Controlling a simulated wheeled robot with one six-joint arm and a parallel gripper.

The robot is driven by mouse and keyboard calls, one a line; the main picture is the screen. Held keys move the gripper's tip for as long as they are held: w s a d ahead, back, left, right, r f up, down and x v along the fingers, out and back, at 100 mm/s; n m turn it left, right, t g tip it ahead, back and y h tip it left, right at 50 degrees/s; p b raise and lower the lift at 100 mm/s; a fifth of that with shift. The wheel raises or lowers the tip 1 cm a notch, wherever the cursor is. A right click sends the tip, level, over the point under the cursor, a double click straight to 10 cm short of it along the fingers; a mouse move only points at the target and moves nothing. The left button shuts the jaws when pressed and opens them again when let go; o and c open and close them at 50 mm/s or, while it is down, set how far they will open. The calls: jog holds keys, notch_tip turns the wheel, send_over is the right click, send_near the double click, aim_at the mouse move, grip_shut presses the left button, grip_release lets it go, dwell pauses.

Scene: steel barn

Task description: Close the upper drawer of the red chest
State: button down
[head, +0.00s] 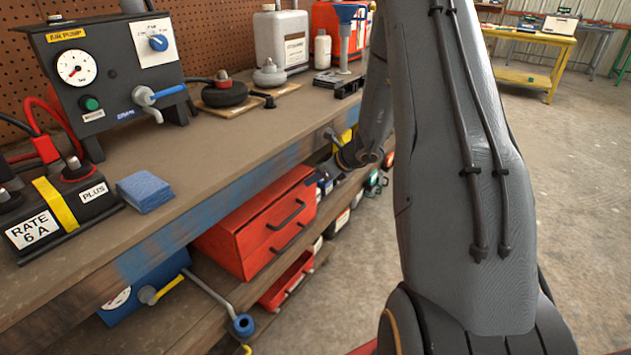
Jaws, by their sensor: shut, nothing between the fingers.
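The red chest (222,238) stands on the shelf under the workbench, partly covered by the bench top. Its front faces right and carries two dark bar handles, one above the other. The upper drawer's front (284,212) has the upper handle; I cannot tell from here how far it stands out.
A blue box (140,300) and a blue-ended lever (242,324) are to the left. The bench (225,160) overhangs the chest. Concrete floor (335,275) is open to the right.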

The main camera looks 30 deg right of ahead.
jog(key=shift+w+a+r, duration=0.1)
jog(key=shift+w+r, duration=0.05)
jog(key=shift+w, duration=0.1)
jog(key=s+d+r, duration=0.6)
jog(key=s+r, duration=0.1)
jog(key=s, duration=0.3)
jog(key=s+a+r+n+g+p, duration=0.2)
jog(key=s+a+r+n+g, duration=0.1)
jog(key=s+a+n, duration=0.5)
jog(key=s+a+r+n+g+p, duration=0.25)
jog(key=s+a+n, duration=0.2)
jog(key=a, duration=0.55)
jog(key=s+a+r+n+g+h+p, duration=0.1)
jog(key=s+a+r+n+h, duration=0.1)
jog(key=s+n, duration=0.5)
jog(key=s+a+r+n+g+h+p, duration=0.1)
jog(key=s+a+r+n+h+p, duration=0.1)
jog(key=s+r+n, duration=0.3)
jog(key=s+n, duration=0.3)
jog(key=n, duration=0.2)
jog(key=shift+a, duration=0.3)
